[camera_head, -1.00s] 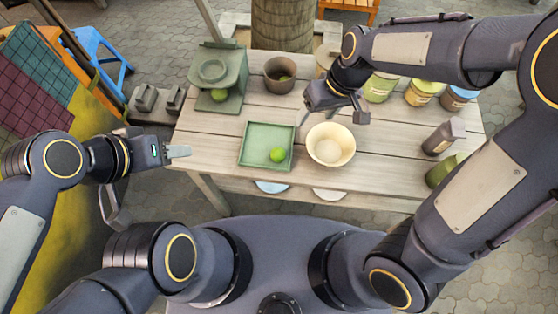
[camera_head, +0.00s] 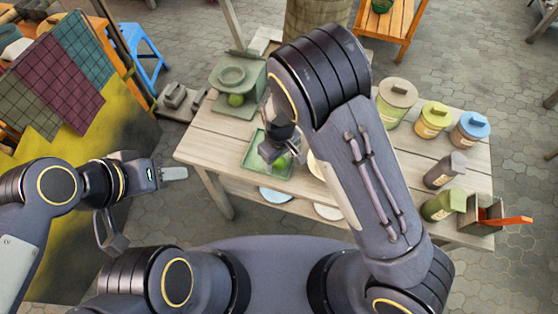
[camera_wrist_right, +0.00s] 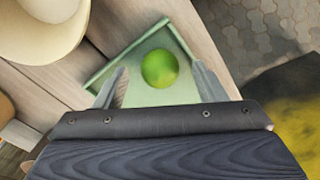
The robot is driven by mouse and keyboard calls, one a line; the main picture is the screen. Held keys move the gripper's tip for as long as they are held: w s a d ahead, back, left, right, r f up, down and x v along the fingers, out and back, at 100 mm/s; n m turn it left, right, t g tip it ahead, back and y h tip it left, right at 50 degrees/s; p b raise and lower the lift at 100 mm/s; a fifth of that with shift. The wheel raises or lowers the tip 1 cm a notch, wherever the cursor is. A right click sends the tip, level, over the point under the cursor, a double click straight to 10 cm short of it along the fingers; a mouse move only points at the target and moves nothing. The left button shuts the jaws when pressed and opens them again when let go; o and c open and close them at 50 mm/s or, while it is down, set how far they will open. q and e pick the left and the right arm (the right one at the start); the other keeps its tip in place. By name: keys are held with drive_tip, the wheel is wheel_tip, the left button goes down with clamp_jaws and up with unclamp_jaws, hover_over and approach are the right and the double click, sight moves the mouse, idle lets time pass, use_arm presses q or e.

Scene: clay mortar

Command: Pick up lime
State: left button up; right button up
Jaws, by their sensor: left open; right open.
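A bright green lime (camera_head: 281,162) lies in the shallow green square tray (camera_head: 251,164) on the wooden table. My right gripper (camera_head: 279,150) is over the tray and partly covers the lime in the head view. In the right wrist view, the lime (camera_wrist_right: 159,69) sits in the tray (camera_wrist_right: 178,97), between the two spread fingers of my open right gripper (camera_wrist_right: 159,82). Whether the fingers touch it cannot be told. My left gripper (camera_head: 150,208) is open and empty, left of the table.
A cream bowl (camera_wrist_right: 38,42) stands beside the tray, mostly hidden by my right arm in the head view. The brown pot is hidden there too.

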drive_tip(key=shift+f, duration=0.5)
drive_tip(key=c, duration=1)
drive_tip(key=shift+c, duration=0.2)
drive_tip(key=shift+r, duration=0.15)
